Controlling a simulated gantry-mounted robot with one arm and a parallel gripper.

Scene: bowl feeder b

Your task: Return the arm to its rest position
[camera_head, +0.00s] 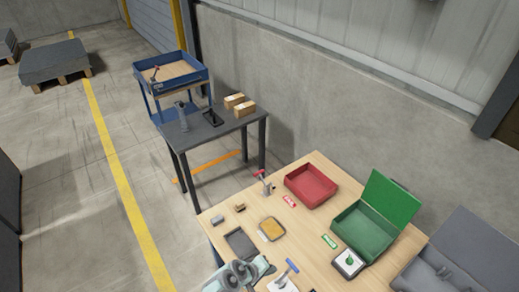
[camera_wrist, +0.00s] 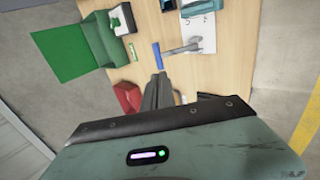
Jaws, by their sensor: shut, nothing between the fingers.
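My gripper (camera_wrist: 158,78) shows in the wrist view as dark fingers closed together, with nothing between them. It is above the wooden table (camera_head: 303,242), its tips pointing towards a blue-handled tool (camera_wrist: 157,55) and a grey part (camera_wrist: 183,48) beside a white sheet (camera_wrist: 205,32). I cannot tell its exact height. In the head view, part of my arm shows at the bottom edge, over the near left of the table, and my fingers cannot be made out there.
The table carries a red bin (camera_head: 310,187), a green box (camera_head: 365,232) with its lid raised, a yellow-filled tray (camera_head: 271,229), a dark tray (camera_head: 240,243) and a white device (camera_head: 348,263). A grey case (camera_head: 485,250) stands right. A dark side table (camera_head: 208,131) stands behind. Open floor lies left.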

